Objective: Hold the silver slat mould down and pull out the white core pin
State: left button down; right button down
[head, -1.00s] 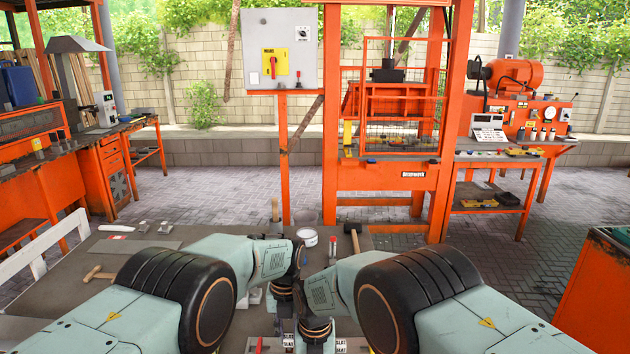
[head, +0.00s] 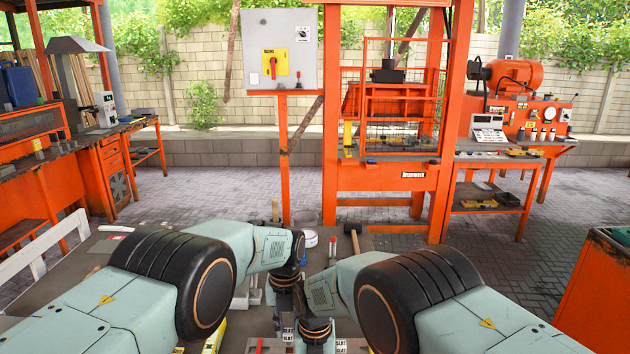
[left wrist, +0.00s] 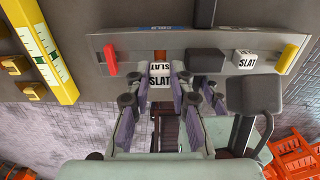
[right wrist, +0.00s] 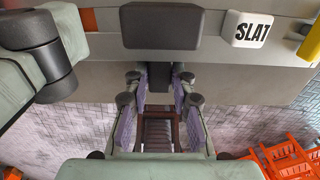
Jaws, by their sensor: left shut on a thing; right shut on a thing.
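The silver slat mould (left wrist: 135,52) runs across the top of the left wrist view, with a red handle (left wrist: 110,60) at its left and a yellow one (left wrist: 288,58) at its right. My left gripper (left wrist: 159,85) is shut on a white block marked SLAT (left wrist: 160,70) at the mould's near edge; I cannot tell how much of the core pin this is. A second white SLAT block (right wrist: 247,29) lies to the right. My right gripper (right wrist: 159,82) is shut on a dark piece (right wrist: 158,72) just below a dark grey block (right wrist: 160,26) on the mould. Both fingertips are hidden in the head view.
A yellow scale bar (left wrist: 46,52) lies left of the mould. A mallet (head: 353,236) and a white tub (head: 309,238) stand on the table behind my wrists. An orange press frame (head: 390,180) stands beyond. Paved floor lies past the table.

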pick_arm(q)
jog(key=shift+r, duration=2)
pick_arm(e)
jog(key=shift+s+f, duration=0.25)
jog(key=shift+s, duration=0.05)
jog(key=c, duration=1.6)
grip_release()
jog(key=o, duration=0.5)
jog(key=shift+w+r, duration=0.15)
jog(key=shift+w, duration=0.1)
jog(key=shift+o, duration=0.2)
jog(key=shift+r, duration=0.1)
notch_tip(320, 180, up, 7)
jog(key=p, duration=0.6)
jog(key=shift+w+f+p, duration=0.1)
jog(key=shift+f+p, duration=0.1)
jog(key=shift+p, duration=0.1)
pick_arm(q)
notch_tip(320, 180, up, 6)
jog(key=shift+r, duration=0.15)
jog(key=shift+s, duration=0.1)
pick_arm(e)
jog(key=shift+f, duration=0.15)
